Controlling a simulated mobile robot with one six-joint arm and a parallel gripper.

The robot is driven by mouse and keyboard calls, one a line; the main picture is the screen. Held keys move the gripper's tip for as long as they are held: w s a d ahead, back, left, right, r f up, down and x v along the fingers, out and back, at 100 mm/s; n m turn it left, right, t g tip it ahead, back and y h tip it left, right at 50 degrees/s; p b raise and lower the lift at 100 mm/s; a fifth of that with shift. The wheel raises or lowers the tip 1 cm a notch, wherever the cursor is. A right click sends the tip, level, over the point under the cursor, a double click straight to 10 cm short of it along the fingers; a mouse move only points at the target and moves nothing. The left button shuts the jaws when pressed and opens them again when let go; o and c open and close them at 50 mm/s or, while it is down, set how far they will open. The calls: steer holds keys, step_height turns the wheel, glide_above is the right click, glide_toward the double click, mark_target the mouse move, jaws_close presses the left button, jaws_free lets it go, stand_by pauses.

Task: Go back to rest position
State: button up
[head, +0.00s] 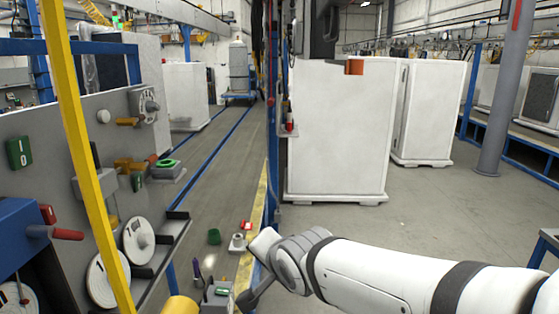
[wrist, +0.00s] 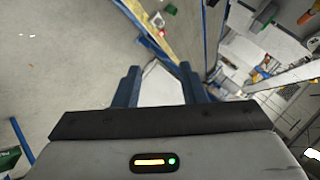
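My arm (head: 380,275) reaches in from the lower right of the head view, its wrist bent downward near the yellow floor-level edge. My gripper (wrist: 160,72) shows in the wrist view as two blue fingers standing apart. A pale, pointed shape shows between them; I cannot tell whether it is part of my gripper or something beyond it. No held object is clearly visible. In the head view the fingers cannot be made out clearly.
A grey panel (head: 45,190) with handles and discs stands at left behind a yellow post (head: 85,160). White cabinets (head: 335,135) stand beyond my arm. Grey floor (head: 440,215) is open at right.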

steer(key=s+d+f+n+g+h, duration=0.2)
steer(key=s+d+f+n+g, duration=0.1)
steer(key=s+d, duration=0.4)
steer(key=s+d+f+n+g+h, duration=0.2)
steer(key=s+d+f+n+g, duration=0.1)
steer(key=s+d, duration=0.4)
steer(key=d+f+n, duration=0.1)
steer(key=d, duration=0.2)
steer(key=shift+s+d+f, duration=0.15)
steer(key=shift+s+d, duration=0.05)
steer(key=shift+s, duration=0.15)
